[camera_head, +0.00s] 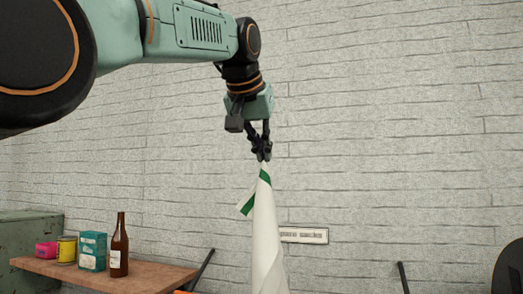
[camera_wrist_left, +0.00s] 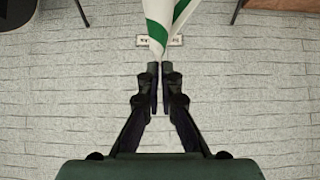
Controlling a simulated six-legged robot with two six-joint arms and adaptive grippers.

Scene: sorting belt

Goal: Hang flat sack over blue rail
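A white flat sack (camera_head: 266,235) with a green stripe hangs down from my left gripper (camera_head: 262,155) in the head view. The gripper is shut on one end of the sack, and the cloth falls in a narrow fold past the picture's lower edge. In the left wrist view, the two fingers of the left gripper (camera_wrist_left: 160,75) are together at the cloth, and the sack (camera_wrist_left: 185,18) extends to the top edge. The blue rail is not visible in either view. My right gripper is not visible.
A wooden shelf (camera_head: 110,277) at lower left holds a brown bottle (camera_head: 119,246), a teal box (camera_head: 92,251), a yellow can (camera_head: 66,250) and a pink item (camera_head: 46,250). A small sign (camera_head: 303,235) is on the white brick wall behind the sack.

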